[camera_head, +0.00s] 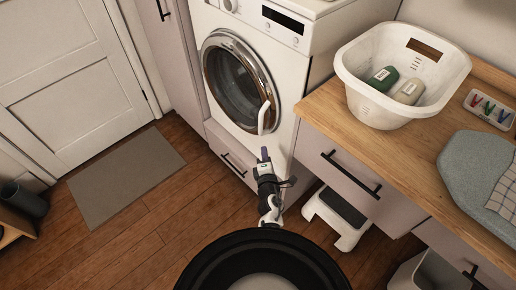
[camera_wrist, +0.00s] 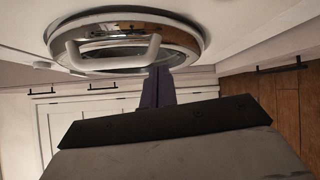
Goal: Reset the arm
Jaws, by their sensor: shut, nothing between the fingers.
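My gripper (camera_head: 264,155) is in front of the washing machine (camera_head: 285,75), just below its round door (camera_head: 238,85) in the head view. The door looks closed, and its white handle (camera_head: 264,118) is a little above my fingertips. In the wrist view my gripper (camera_wrist: 158,72) shows as two dark fingers held together, with nothing between them. The door handle (camera_wrist: 113,60) shows close to the fingers there, but I cannot tell whether they touch. My arm stretches forward from my base toward the machine.
A wooden counter (camera_head: 325,103) on the right bears a white basket (camera_head: 385,112) with two bottles, a tray of coloured pegs (camera_head: 488,108) and a grey ironing board (camera_head: 465,165). A white step stool (camera_head: 338,218) stands below. A grey mat (camera_head: 125,178) and open floor lie left.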

